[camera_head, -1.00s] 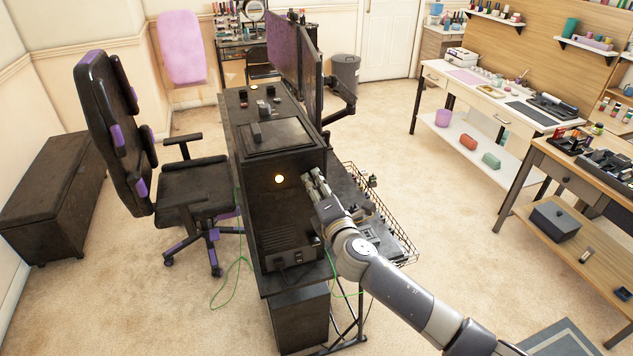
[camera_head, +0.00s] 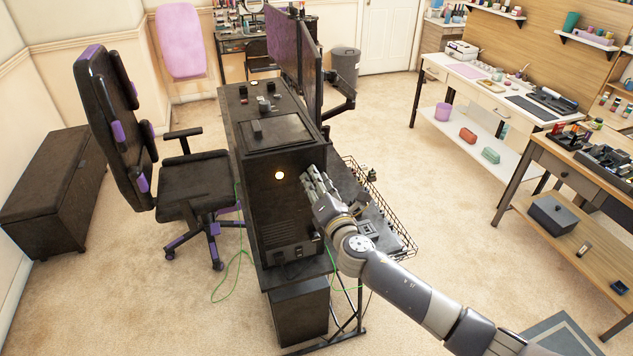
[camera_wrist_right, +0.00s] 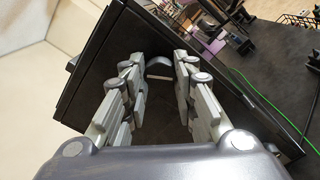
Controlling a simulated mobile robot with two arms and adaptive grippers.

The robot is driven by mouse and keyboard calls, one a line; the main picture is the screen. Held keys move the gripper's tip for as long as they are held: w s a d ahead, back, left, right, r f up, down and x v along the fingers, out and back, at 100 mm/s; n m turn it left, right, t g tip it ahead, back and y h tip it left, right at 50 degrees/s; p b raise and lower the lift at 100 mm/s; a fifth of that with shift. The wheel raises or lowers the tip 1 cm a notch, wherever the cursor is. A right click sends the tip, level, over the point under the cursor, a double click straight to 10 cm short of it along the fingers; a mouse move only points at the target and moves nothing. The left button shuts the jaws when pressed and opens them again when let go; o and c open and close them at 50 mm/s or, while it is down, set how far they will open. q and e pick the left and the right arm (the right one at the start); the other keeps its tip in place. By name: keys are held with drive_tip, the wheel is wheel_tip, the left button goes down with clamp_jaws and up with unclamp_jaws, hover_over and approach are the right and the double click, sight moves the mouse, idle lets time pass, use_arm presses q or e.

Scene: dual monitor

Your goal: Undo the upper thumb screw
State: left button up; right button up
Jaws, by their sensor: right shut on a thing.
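The black computer case (camera_head: 285,205) stands on the black desk, with a round glowing spot (camera_head: 280,175) on the face toward me. My right gripper (camera_head: 311,180) is at the upper right edge of that face. In the right wrist view its fingers (camera_wrist_right: 159,75) reach to the case's dark panel (camera_wrist_right: 110,50), with a small grey piece (camera_wrist_right: 158,68) between the tips. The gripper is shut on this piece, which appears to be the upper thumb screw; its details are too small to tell. My left gripper is not in view.
Two monitors (camera_head: 293,55) stand behind the case. A green cable (camera_head: 232,275) hangs at the lower left. A black and purple chair (camera_head: 195,182) stands left of the desk.

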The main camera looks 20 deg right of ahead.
drive_tip(key=o, duration=1.1)
drive_tip(key=shift+c, duration=0.2)
drive_tip(key=s, duration=1.2)
drive_tip(key=shift+d, duration=0.2)
drive_tip(key=shift+f, duration=0.1)
